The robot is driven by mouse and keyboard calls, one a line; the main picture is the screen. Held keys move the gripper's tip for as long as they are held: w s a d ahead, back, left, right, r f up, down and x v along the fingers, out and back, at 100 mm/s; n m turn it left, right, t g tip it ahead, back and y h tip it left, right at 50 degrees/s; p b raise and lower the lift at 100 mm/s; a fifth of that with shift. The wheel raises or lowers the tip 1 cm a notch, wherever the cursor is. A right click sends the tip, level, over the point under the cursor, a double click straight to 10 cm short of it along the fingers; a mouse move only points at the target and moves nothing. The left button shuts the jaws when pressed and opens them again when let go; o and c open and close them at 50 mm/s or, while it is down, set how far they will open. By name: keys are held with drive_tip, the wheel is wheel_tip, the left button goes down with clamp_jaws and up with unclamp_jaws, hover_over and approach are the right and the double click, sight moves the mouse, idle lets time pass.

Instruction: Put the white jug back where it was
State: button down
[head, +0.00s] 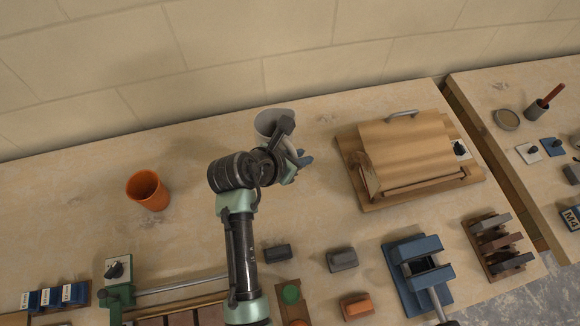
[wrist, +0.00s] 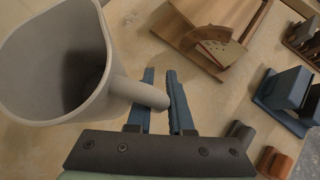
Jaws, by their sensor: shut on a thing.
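The white jug (head: 268,122) is at the middle of the workbench, partly hidden behind my arm in the head view. In the wrist view the jug (wrist: 40,85) fills the upper left, its open mouth showing and its inside looking empty. Its handle (wrist: 138,92) reaches across to my blue fingers. My gripper (wrist: 160,78) is shut on the handle; in the head view my gripper (head: 304,160) is to the right of the jug's body. I cannot tell whether the jug's base touches the bench.
An orange cup (head: 148,190) stands to the left. A brick wall (head: 220,50) is behind. Bare bench lies between cup and jug.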

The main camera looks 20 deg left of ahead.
drive_tip(key=f, duration=0.7)
drive_tip(key=f+b, duration=0.1)
drive_tip(key=f, duration=0.3)
drive_tip(key=shift+w+d+f, duration=0.15)
drive_tip(key=shift+w, duration=0.25)
drive_tip(key=shift+f, duration=0.15)
drive_tip(key=c, duration=0.8)
unclamp_jaws()
